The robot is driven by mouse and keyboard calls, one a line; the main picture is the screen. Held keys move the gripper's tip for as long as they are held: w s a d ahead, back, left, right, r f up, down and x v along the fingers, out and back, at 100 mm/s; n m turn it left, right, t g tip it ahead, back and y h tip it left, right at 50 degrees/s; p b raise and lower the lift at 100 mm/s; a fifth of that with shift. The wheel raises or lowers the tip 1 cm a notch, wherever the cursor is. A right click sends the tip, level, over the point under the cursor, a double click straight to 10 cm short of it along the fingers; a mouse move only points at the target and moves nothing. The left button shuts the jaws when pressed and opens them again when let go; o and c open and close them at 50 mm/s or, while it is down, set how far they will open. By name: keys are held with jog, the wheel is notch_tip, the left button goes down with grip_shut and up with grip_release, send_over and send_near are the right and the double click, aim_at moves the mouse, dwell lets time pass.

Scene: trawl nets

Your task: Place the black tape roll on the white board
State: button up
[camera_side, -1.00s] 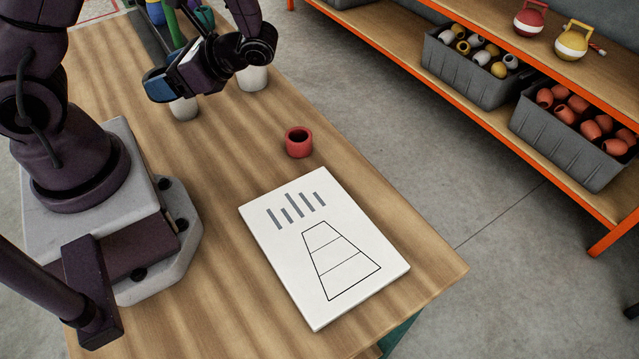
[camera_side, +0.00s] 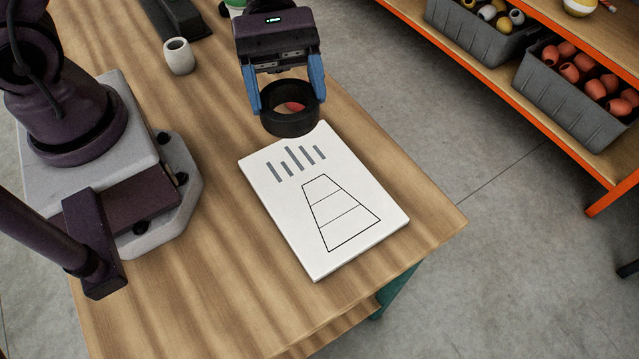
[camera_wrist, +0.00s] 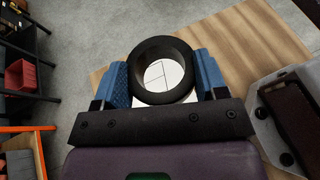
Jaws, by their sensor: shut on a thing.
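My gripper (camera_side: 289,98) has blue fingers shut on the black tape roll (camera_side: 291,124), one finger on each side of it. The roll is held in the air over the far edge of the white board (camera_side: 285,240). In the wrist view the roll (camera_wrist: 143,84) sits between the blue fingers (camera_wrist: 163,82), and part of the board (camera_wrist: 165,76) shows through its hole. The board lies flat on the table, printed with grey bars and a black trapezoid outline.
A red ring (camera_side: 293,107) shows through the roll's hole, mostly hidden. A whitish cup (camera_side: 179,56) stands on the wooden table (camera_side: 215,285) further back. An orange-edged shelf (camera_side: 480,70) with grey bins (camera_side: 575,95) stands at right. The table before the board is clear.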

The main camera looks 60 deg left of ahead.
jog(key=w+n+t, duration=0.1)
jog(key=w+d+r+n+t, duration=0.1)
jog(key=shift+w+d+r, duration=0.2)
jog(key=shift+w, duration=0.2)
jog(key=f, duration=0.1)
send_over(317, 183)
jog(key=shift+t+h, duration=0.3)
notch_tip(317, 183, down, 14)
jog(key=shift+r, duration=0.2)
jog(key=shift+f, duration=2.25)
jog(key=o, duration=0.9)
jog(key=shift+f, duration=0.1)
jog(key=shift+o, duration=0.2)
